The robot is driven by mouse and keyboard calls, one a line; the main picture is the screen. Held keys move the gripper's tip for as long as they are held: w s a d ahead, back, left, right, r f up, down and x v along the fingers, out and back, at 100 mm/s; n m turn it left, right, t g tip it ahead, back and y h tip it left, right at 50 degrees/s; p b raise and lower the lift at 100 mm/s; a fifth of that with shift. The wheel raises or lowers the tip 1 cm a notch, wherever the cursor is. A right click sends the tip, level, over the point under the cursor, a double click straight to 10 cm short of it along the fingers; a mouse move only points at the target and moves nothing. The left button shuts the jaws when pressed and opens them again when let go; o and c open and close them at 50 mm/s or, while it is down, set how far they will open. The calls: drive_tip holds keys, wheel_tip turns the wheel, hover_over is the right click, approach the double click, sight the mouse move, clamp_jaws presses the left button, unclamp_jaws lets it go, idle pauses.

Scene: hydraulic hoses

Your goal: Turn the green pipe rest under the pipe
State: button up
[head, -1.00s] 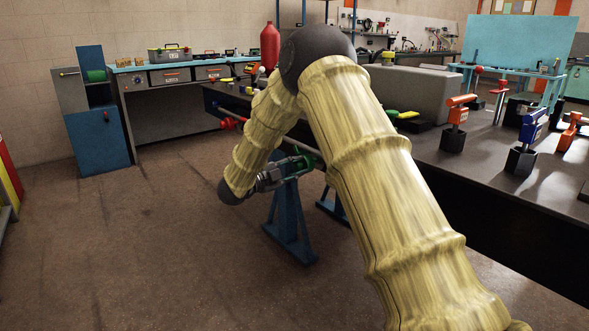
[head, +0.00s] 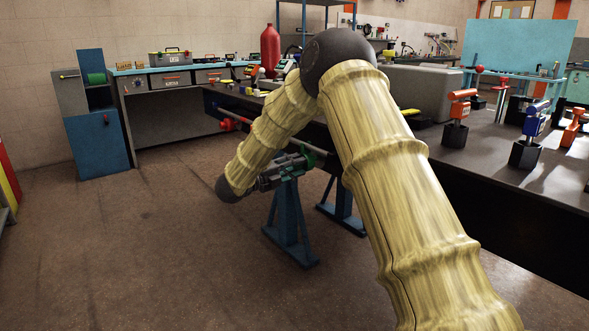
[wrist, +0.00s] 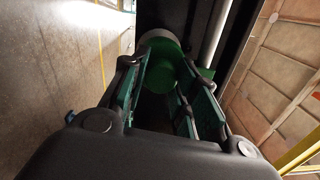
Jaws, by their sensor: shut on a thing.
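The green pipe rest (head: 308,155) sits at the top of the nearer blue stand (head: 289,220), beside the grey pipe (head: 325,163). My gripper (head: 292,164) reaches it from the left, low under my bent arm. In the wrist view the fingers of my gripper (wrist: 170,76) lie on either side of a green rounded part of the rest (wrist: 163,66), and they are shut on it. A pale round end shows just beyond the green part. The far side of the rest is hidden, and its exact angle is hard to tell.
A second blue stand (head: 342,208) is behind to the right. A red fitting (head: 231,124) is at the pipe's far end. The dark workbench (head: 500,165) with coloured valves runs along the right. The floor (head: 150,240) at left is clear.

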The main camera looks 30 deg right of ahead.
drive_tip(key=shift+f, duration=0.15)
drive_tip(key=o, duration=1)
drive_tip(key=a, duration=0.8)
drive_tip(key=s+a, duration=0.1)
drive_tip(key=a, duration=0.3)
drive_tip(key=shift+f, duration=0.15)
